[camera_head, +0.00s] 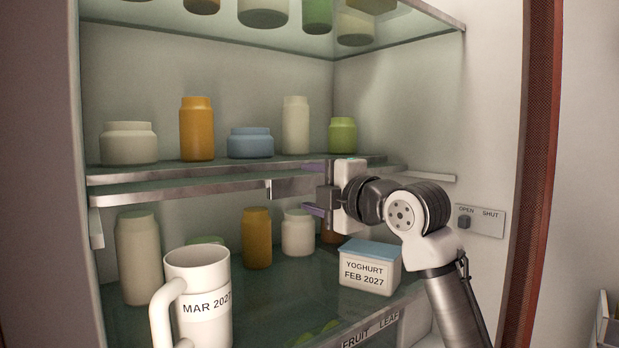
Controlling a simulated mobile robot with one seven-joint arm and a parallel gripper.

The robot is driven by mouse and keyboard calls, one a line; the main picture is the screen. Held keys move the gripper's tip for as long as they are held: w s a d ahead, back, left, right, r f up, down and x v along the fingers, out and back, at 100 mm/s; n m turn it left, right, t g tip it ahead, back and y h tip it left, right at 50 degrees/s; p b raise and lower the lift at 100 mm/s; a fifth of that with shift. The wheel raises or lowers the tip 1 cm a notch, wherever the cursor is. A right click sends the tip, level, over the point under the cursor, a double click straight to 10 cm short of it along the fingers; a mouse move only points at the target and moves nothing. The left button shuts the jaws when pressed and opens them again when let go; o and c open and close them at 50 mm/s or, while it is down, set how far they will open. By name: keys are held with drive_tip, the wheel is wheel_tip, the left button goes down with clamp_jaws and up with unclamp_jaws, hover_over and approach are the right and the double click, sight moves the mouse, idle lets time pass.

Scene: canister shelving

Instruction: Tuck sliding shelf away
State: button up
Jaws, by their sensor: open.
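The sliding shelf (180,187) shows as a glass plate with a metal front edge, at mid height in the cabinet. I cannot tell exactly how far it stands out from its rails. A small metal plate (292,187), perhaps its handle, sits at the right part of its front edge. My gripper (314,189) is open, with its purple-tipped fingers pointing left, one above and one below the level of this plate. The plate lies just left of the fingers; whether they touch is unclear. My wrist hides the right end of the shelf edge.
Several jars, including an orange one (197,128), stand at the level above. Below are a white mug (199,300), a yoghurt box (369,268) and more jars. A switch panel (480,220) marked OPEN and SHUT is on the right wall.

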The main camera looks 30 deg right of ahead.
drive_tip(key=shift+w, duration=0.65)
clamp_jaws()
